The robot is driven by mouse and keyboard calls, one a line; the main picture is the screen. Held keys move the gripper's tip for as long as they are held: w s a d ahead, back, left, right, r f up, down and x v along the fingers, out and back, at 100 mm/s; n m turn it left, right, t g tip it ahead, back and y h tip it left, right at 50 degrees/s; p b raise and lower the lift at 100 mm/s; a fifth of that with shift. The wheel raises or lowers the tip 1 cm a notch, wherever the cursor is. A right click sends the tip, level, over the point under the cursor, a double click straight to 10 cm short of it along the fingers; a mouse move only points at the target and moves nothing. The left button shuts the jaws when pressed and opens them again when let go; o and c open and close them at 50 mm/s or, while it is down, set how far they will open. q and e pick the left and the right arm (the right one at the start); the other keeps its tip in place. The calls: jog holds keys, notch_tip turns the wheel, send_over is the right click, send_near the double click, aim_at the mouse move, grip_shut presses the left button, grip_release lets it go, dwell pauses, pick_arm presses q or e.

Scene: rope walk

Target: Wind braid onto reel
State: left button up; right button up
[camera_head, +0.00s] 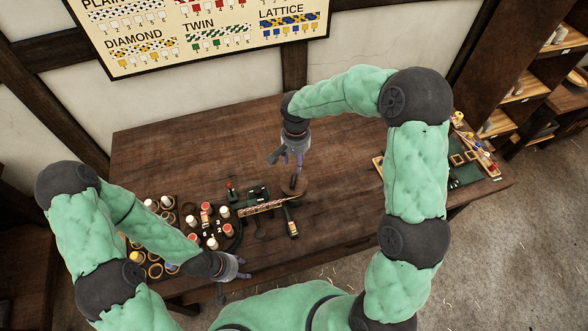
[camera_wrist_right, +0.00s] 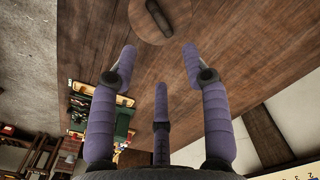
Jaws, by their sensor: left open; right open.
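The reel, a round wooden disc (camera_head: 301,189) with a dark knob or handle on it, lies on the table near the middle. In the right wrist view the disc (camera_wrist_right: 139,22) shows ahead of the fingers. A patterned braid (camera_head: 262,207) runs from a dark green stand (camera_head: 252,192) toward the disc; its end there is too small to tell. My right gripper (camera_head: 288,161) is open and empty, pointing down just behind and above the disc, apart from it. My left gripper (camera_head: 236,285) is open and empty at the table's front edge, in front of the bobbin stand.
A round stand with numbered bobbins (camera_head: 205,208) is left of the green stand. Several rings (camera_head: 154,271) and bobbins lie at the left. Trays (camera_head: 466,172) sit at the right end. The back of the table (camera_head: 190,150) is clear.

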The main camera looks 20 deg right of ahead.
aim_at(296, 178)
notch_tip(296, 178, down, 10)
jog(key=shift+f, duration=0.1)
dwell(0.4)
grip_shut()
